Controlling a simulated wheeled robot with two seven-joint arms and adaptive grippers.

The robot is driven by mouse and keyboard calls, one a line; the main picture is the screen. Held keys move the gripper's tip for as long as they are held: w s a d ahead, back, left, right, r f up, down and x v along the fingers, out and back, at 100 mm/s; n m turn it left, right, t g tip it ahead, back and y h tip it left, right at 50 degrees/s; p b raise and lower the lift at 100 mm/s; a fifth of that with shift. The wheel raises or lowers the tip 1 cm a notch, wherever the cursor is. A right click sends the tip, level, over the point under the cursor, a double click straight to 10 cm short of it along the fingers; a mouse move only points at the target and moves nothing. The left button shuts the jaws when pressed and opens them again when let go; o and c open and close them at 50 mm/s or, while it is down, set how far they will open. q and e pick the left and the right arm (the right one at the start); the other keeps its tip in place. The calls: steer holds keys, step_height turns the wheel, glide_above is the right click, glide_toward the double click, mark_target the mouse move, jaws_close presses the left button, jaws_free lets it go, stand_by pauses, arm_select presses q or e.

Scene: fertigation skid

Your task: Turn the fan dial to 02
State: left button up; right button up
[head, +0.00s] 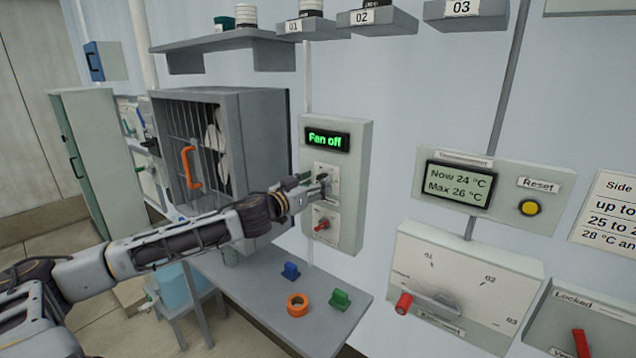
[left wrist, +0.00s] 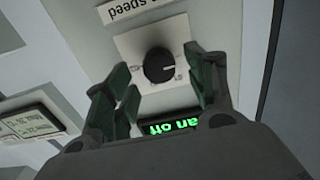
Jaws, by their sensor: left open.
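The fan control box (head: 352,190) is on the wall in the middle of the head view. Its green display (head: 326,140) reads "Fan off". Its dial is a round black knob (left wrist: 158,66) with a white pointer line, on a pale plate in the left wrist view. The pointer aims to the right in that upside-down view. A label (left wrist: 133,8) ending in "speed" is beside the plate. My left gripper (head: 323,184) is open at the dial, with its fingers on either side of the knob; contact is unclear. It partly hides the dial in the head view. My right gripper is not in view.
A red switch (head: 321,224) is just below the dial. A barred fan housing (head: 262,150) with an orange handle stands left. A shelf (head: 255,305) below holds blue, orange and green pieces. Right are a temperature display (head: 458,185) and a panel (head: 468,262) marked 01 to 03.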

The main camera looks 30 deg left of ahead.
arm_select(q)
steer(key=shift+w, duration=0.3)
steer(key=shift+w, duration=0.4)
stand_by(0.3)
steer(key=shift+c, duration=0.4)
steer(key=c, duration=0.9)
